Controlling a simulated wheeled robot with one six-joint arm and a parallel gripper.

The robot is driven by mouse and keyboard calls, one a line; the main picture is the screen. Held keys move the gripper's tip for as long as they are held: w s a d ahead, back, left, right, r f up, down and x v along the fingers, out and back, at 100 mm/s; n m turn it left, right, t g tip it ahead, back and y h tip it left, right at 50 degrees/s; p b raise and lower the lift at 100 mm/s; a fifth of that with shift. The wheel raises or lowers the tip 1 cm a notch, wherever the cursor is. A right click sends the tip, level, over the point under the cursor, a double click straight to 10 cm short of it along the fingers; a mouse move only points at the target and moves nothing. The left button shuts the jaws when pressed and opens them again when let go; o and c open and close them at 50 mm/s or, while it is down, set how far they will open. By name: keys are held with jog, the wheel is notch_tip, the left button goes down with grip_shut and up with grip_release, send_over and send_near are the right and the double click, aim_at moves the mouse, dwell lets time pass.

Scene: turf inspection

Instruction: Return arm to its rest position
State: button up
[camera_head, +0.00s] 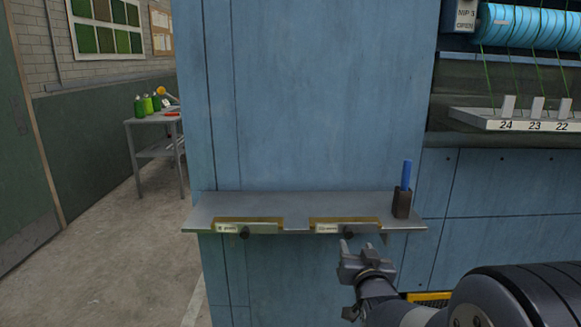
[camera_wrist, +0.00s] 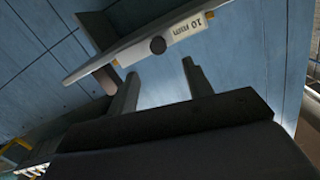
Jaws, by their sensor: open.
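My gripper (camera_head: 357,254) is at the lower right of the head view, in front of and just below the right part of a grey metal shelf (camera_head: 300,205). Its two fingers are apart and nothing is between them. In the wrist view the open fingers of my gripper (camera_wrist: 160,83) point toward the blue panel, with the underside of the shelf (camera_wrist: 105,52) close by at upper left. My dark arm comes in from the lower right of the head view.
Numbered white tabs (camera_head: 537,107) are at upper right. Open floor (camera_head: 110,250) lies left.

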aim_at(351, 231)
jog(key=w, duration=0.2)
jog(key=w+p, duration=0.1)
jog(key=w, duration=0.4)
jog(key=shift+f, duration=0.25)
jog(key=shift+w+r+p, duration=0.1)
jog(key=shift+r+p, duration=0.25)
jog(key=shift+p, duration=0.55)
jog(key=shift+s+r+p, duration=0.2)
jog(key=shift+r+p, duration=0.1)
jog(key=shift+p, duration=0.5)
jog(key=shift+s+r+p, duration=0.25)
jog(key=shift+r+p, duration=0.3)
jog(key=shift+p, duration=0.1)
jog(key=shift+s+r+p, duration=0.25)
jog(key=shift+r+p, duration=0.25)
jog(key=shift+p, duration=0.15)
